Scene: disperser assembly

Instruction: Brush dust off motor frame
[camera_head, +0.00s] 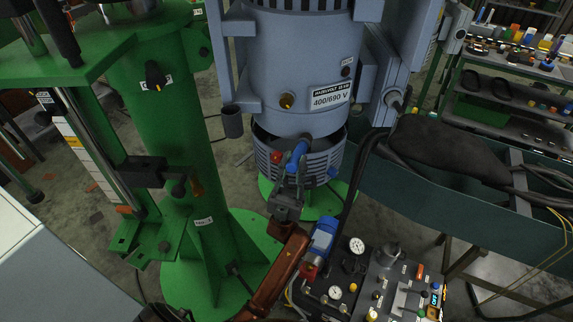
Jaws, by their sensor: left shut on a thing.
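The motor frame (265,75) is a large grey-blue upright housing at the top centre, with a 400/690 V label and a brass fitting on its front. My left gripper (291,180) is below the housing's front, at the end of a brown-orange arm. It is shut on a blue-handled tool, seemingly the brush (298,152), held in front of the slotted lower ring of the motor. Its bristles cannot be made out, and I cannot tell whether it touches the motor. No dust can be made out. My right gripper is not in view.
A green column and stand (180,150) rise close on the left. A control panel with gauges (380,285) stands at the lower right, with a blue cylinder beside it. A dark green bench with black cables (440,200) is on the right. A shelf of small parts (520,55) stands behind.

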